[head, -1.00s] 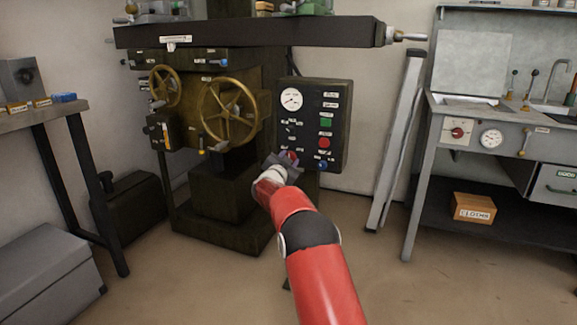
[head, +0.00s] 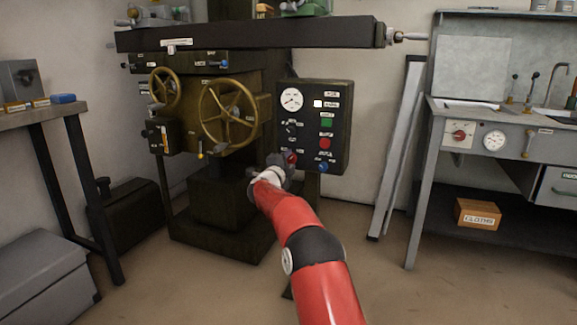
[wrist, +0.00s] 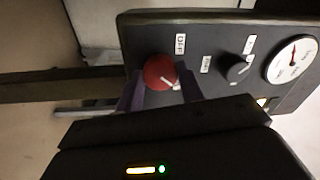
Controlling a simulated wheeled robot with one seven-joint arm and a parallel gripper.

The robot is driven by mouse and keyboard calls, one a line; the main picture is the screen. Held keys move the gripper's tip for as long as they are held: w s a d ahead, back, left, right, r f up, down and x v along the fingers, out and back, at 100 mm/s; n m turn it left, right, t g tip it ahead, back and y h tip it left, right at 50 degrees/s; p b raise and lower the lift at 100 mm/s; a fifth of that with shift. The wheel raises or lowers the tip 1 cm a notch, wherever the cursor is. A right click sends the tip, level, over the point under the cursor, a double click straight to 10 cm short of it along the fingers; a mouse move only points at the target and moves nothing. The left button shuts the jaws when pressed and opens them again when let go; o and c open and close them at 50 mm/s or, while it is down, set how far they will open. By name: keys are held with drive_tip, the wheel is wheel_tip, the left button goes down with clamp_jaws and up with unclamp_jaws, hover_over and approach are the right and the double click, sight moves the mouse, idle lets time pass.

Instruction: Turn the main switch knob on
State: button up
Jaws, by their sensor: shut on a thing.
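The main switch knob, which I take to be the red round knob (wrist: 160,72), sits low on the dark control panel (head: 340,150). A sliver of it shows beside my gripper in the head view (head: 292,158). My gripper (wrist: 162,90) has its two purple fingers on either side of the knob, shut on it. The knob's white pointer mark aims to the lower right in the wrist view, away from the OFF label (wrist: 180,44). Other labels by the knob are hidden or too blurred to read. A small lamp (head: 318,103) on the panel is bright white.
A black knob (wrist: 237,68) and a gauge (wrist: 291,61) lie near the red knob. The panel also has a green button (head: 327,123), a red button (head: 324,143) and a blue knob (head: 322,168). Brass handwheels (head: 228,112) stand left of the panel.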

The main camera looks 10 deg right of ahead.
drive_tip(key=shift+f+m, duration=0.1)
drive_tip(key=shift+m, duration=0.3)
drive_tip(key=o, duration=1)
drive_tip(key=shift+b+v, duration=0.7)
drive_tip(key=shift+v, duration=3.25)
